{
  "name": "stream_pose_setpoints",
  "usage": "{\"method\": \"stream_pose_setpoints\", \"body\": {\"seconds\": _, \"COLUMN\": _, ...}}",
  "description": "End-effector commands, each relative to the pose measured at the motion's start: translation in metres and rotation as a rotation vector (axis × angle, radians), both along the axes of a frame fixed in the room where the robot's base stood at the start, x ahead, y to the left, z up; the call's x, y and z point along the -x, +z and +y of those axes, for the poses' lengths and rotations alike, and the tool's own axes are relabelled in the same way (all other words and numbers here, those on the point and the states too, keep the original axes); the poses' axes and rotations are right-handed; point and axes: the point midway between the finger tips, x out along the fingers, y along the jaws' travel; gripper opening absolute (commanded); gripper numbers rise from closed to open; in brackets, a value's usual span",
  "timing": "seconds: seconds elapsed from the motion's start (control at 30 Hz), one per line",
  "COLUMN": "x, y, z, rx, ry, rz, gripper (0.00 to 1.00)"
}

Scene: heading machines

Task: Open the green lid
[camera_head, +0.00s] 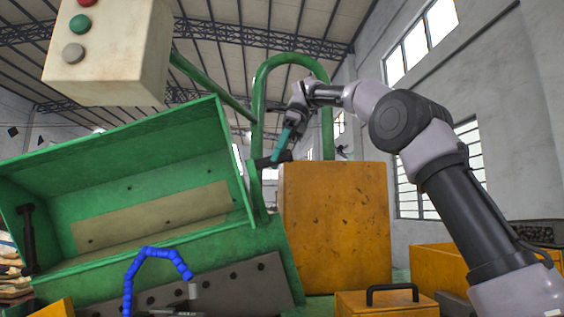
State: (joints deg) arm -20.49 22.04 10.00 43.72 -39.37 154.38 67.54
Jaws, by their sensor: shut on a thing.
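The green lid (150,150) is a large hollow cover at the left. It stands tilted up, with its inside and a beige panel facing me. A dark handle (262,163) sticks out at its right edge. My gripper (276,158) reaches from the right to this edge and is shut on the dark handle. The fingertips are small here, so the exact contact is hard to see. Another black handle (28,240) is on the lid's left end.
A beige control box (110,55) with buttons hangs at upper left. A green tube frame (258,100) rises behind my gripper. A tall orange box (335,225) stands right of the lid. A smaller orange box (385,303) with a black handle and a blue hose (155,252) are in front.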

Motion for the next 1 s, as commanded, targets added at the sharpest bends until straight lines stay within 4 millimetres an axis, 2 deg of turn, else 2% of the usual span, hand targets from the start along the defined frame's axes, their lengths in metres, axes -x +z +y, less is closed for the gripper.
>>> {"method": "stream_pose_setpoints", "body": {"seconds": 0.57, "x": -0.0041, "y": -0.0006, "z": 0.0004, "rx": 0.011, "ry": -0.007, "rz": 0.013, "gripper": 0.0}}
{"method": "stream_pose_setpoints", "body": {"seconds": 0.6, "x": -0.0041, "y": -0.0008, "z": 0.0003, "rx": 0.011, "ry": -0.007, "rz": 0.013, "gripper": 0.42}}
{"method": "stream_pose_setpoints", "body": {"seconds": 0.67, "x": -0.0041, "y": -0.0007, "z": 0.0004, "rx": 0.011, "ry": -0.007, "rz": 0.013, "gripper": 0.64}}
{"method": "stream_pose_setpoints", "body": {"seconds": 1.0, "x": -0.0017, "y": 0.0012, "z": 0.0015, "rx": 0.006, "ry": -0.004, "rz": 0.015, "gripper": 0.64}}
